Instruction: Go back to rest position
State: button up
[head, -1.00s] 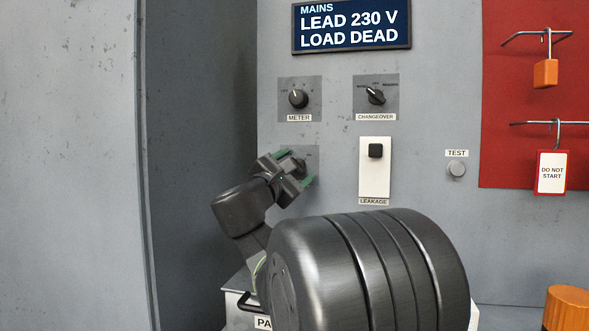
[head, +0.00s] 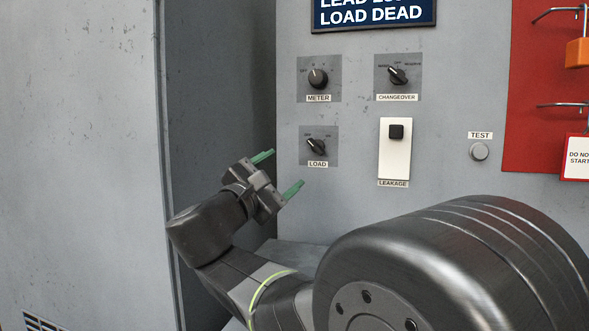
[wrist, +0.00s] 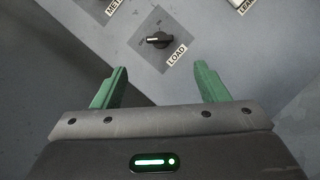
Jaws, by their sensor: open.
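My gripper (head: 277,173) is open and empty, its two green fingers spread apart. In the head view it is left of and below the LOAD knob (head: 316,147), clear of the panel. The LOAD knob is black on a grey square plate; its label is readable. In the wrist view the LOAD knob (wrist: 159,40) sits ahead of the gap between the fingers (wrist: 160,88), with space between it and the fingertips. My arm's large dark links fill the lower right of the head view.
The METER knob (head: 318,79), CHANGEOVER knob (head: 397,76), white LEAKAGE switch (head: 395,160) and TEST button (head: 479,152) are on the grey panel. A red board (head: 535,95) with an orange padlock (head: 577,53) is at right.

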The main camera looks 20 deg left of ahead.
aim_at(314, 147)
dwell(0.3)
jog(key=x, duration=1.4)
jog(key=shift+b, duration=0.35)
jog(key=shift+s+a, duration=0.1)
jog(key=shift+s, duration=0.1)
